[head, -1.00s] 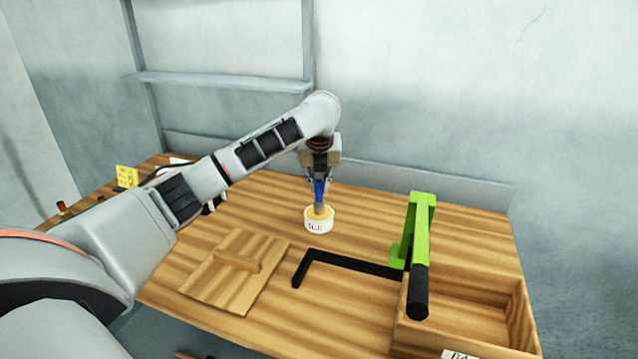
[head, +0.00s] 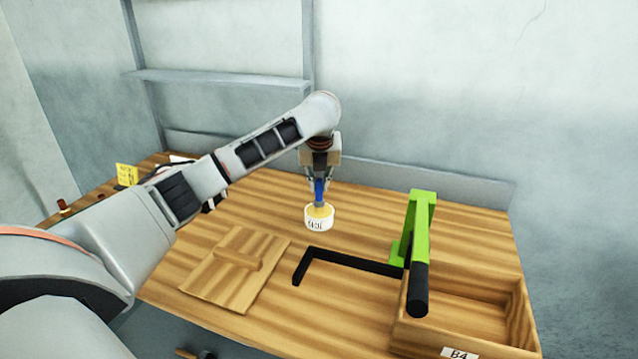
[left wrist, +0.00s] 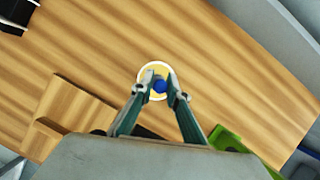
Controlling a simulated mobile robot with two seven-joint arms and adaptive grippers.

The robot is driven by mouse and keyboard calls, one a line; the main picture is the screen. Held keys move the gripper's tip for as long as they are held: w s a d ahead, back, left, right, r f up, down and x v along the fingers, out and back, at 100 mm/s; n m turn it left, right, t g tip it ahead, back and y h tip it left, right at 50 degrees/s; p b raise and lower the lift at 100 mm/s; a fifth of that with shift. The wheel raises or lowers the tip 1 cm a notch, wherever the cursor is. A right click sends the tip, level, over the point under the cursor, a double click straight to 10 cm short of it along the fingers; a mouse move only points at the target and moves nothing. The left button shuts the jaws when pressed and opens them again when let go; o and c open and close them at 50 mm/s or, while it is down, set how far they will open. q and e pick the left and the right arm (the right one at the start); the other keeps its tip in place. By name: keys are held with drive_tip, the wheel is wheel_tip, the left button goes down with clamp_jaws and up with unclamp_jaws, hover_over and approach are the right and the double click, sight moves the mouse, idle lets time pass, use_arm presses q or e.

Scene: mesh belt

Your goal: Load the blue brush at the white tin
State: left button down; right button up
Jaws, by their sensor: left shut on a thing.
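The white tin (head: 319,223) stands upright on the wooden table, with a dark printed label on its side and a yellowish top. The blue brush (head: 319,192) points down over the tin, its lower end at the yellowish top; whether it dips in or only touches I cannot tell. My left gripper (head: 320,180) is shut on the brush's blue handle, right above the tin. In the left wrist view the two fingers close on the blue handle end (left wrist: 159,87), with the tin's pale rim (left wrist: 146,70) around it. My right gripper is not in view.
A wooden board with a handle (head: 237,270) lies left of centre. A black angled bar (head: 345,260) lies in front of the tin. A green lever press (head: 420,235) with a black grip and a wooden box (head: 460,340) labelled B4 stand at right. A yellow card (head: 127,176) is far left.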

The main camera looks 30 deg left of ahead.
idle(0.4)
use_arm(q)
drive_tip(key=shift+r, duration=3.5)
